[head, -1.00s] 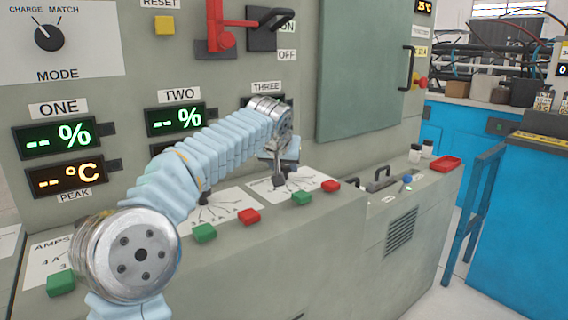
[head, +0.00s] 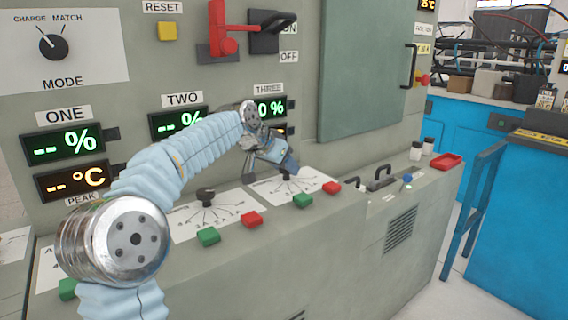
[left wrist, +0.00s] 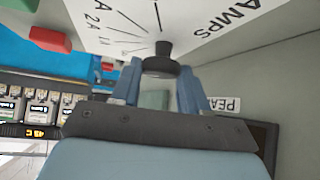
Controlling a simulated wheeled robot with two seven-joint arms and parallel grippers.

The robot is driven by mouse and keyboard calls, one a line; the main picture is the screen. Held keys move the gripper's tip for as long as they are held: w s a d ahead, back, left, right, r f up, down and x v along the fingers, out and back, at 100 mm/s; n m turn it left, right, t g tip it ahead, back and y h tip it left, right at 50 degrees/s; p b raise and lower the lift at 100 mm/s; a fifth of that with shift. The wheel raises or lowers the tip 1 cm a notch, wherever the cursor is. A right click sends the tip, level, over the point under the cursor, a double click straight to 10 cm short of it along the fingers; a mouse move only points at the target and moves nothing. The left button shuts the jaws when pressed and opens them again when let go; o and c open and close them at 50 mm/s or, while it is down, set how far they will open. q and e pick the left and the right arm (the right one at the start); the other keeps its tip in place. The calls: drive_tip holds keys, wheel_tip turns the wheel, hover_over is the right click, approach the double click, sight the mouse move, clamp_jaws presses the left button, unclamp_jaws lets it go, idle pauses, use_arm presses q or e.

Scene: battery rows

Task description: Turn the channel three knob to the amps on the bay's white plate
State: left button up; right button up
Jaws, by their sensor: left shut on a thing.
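The channel three knob is a black dial on a white AMPS plate (head: 264,187) with marked lines, under the THREE label (head: 268,89). My left gripper (head: 288,167) reaches down to it from the left and hides most of the knob in the head view. In the left wrist view the black knob (left wrist: 160,66) sits between the two blue fingertips of my left gripper (left wrist: 160,84), which are shut on it. Its pointer direction cannot be told. The wrist view shows 2A and 1A marks on the plate. My right gripper is not in view.
The channel two knob (head: 205,194) stands to the left on its own plate. A green button (head: 303,200) and a red button (head: 331,188) lie in front of channel three. A red switch lever (head: 222,30) juts out above.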

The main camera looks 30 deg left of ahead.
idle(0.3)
use_arm(q)
drive_tip(key=o, duration=1)
drive_tip(key=v, duration=1.3)
drive_tip(key=shift+s+r, duration=0.25)
drive_tip(key=shift+r, duration=0.05)
drive_tip(key=shift+a, duration=0.15)
